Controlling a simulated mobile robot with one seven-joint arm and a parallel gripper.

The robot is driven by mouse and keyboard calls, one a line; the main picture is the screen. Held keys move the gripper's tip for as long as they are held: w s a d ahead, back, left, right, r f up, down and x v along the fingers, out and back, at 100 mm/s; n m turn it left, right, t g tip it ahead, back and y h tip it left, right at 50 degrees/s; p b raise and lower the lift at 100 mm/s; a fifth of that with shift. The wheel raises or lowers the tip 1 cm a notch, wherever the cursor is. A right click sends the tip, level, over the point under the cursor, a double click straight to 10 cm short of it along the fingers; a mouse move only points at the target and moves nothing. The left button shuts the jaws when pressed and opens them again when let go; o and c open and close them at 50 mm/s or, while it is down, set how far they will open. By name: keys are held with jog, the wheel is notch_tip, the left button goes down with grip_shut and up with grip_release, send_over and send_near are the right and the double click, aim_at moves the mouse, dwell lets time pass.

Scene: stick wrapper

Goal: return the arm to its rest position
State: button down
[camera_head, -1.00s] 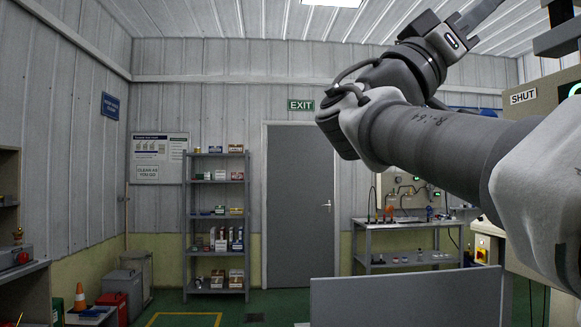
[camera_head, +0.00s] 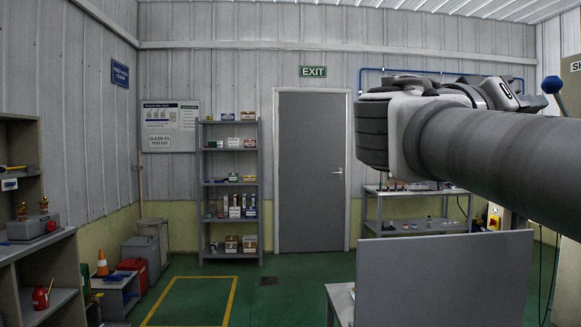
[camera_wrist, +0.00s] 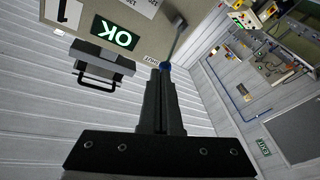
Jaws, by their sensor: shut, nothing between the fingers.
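My arm (camera_head: 490,140) reaches in from the right in the head view and bends at a dark grey joint in front of the back wall. Its far part folds back to the right, and the gripper's fingers cannot be made out there. In the wrist view my gripper (camera_wrist: 161,72) shows as two dark fingers pressed together, with nothing between them. A lever with a blue ball knob (camera_head: 552,84) stands beside the arm's end at the right. In the wrist view the knob (camera_wrist: 165,66) appears right at the fingertips; whether they touch is unclear.
A machine panel with a lit OK sign (camera_wrist: 115,34) and a dark handle (camera_wrist: 98,68) shows in the wrist view. A grey partition (camera_head: 445,280) stands below the arm. A workbench (camera_head: 415,228) is behind it. Green floor (camera_head: 190,300) is open at centre left.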

jog(key=s+a+f+n+y, duration=0.1)
jog(key=f+n+y, duration=0.15)
jog(key=f, duration=0.55)
jog(key=s+a+f+n+g+y, duration=0.1)
jog(key=f+y, duration=0.3)
jog(key=f, duration=0.4)
jog(key=s+a+f+n+y, duration=0.1)
jog(key=f+n+y, duration=0.15)
jog(key=f, duration=0.65)
jog(key=s+a+f+n+y, duration=0.1)
jog(key=s+a+f+y, duration=0.2)
jog(key=a+f+y, duration=0.4)
jog(key=s+a+f+n+y, duration=0.15)
jog(key=s+a+f, duration=0.35)
jog(key=f, duration=0.5)
notch_tip(320, 180, up, 16)
jog(key=w+p, duration=0.1)
jog(key=p, duration=1.5)
jog(key=shift+w+a+r+m+g+y, duration=0.15)
jog(key=shift+a+r+m+g+y, duration=0.1)
jog(key=shift+m+g+y, duration=0.15)
